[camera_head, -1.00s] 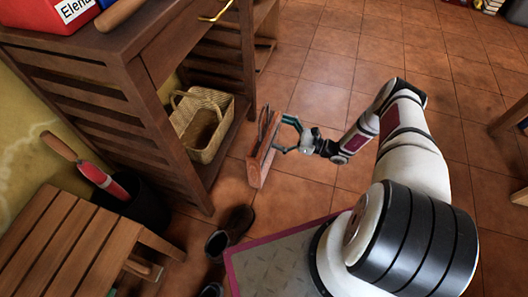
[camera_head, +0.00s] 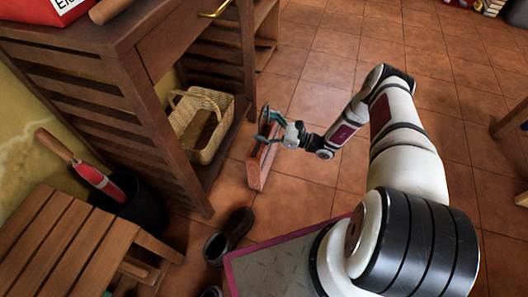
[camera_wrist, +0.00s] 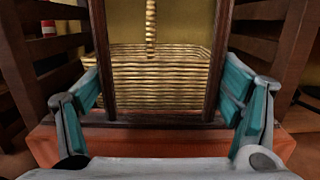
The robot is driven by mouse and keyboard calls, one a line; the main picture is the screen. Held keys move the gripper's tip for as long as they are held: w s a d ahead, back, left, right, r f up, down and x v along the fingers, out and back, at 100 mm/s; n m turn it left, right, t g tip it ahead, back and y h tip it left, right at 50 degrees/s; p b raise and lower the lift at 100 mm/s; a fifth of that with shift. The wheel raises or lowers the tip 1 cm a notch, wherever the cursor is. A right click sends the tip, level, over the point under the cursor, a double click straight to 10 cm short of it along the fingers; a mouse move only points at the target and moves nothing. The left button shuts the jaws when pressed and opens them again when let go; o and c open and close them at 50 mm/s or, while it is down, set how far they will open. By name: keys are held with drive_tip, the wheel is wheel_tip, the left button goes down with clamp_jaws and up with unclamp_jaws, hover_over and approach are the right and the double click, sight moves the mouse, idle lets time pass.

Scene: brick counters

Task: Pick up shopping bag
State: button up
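A narrow reddish-brown thing (camera_head: 258,168) with a dark upright handle stands on the tiled floor beside the wooden shelf unit; it looks like the shopping bag. My gripper (camera_head: 268,126) is at its handle, above its body. In the wrist view the orange-brown body (camera_wrist: 60,143) lies below, and the dark handle (camera_wrist: 160,124) rises between my two teal fingers (camera_wrist: 165,100). The fingers are spread wide, one on each side of the handle, with gaps visible. The lower part of the body is hidden in the wrist view.
A woven basket (camera_head: 188,145) sits on the low shelf of the wooden unit (camera_head: 80,75), just beyond the handle. Dark shoes (camera_head: 228,238) lie on the floor near my base. A slatted bench (camera_head: 70,245) and a black bin (camera_head: 140,205) stand at the left.

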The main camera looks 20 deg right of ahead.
drive_tip(key=c, duration=0.9)
drive_tip(key=shift+r, duration=0.15)
drive_tip(key=shift+c, duration=0.2)
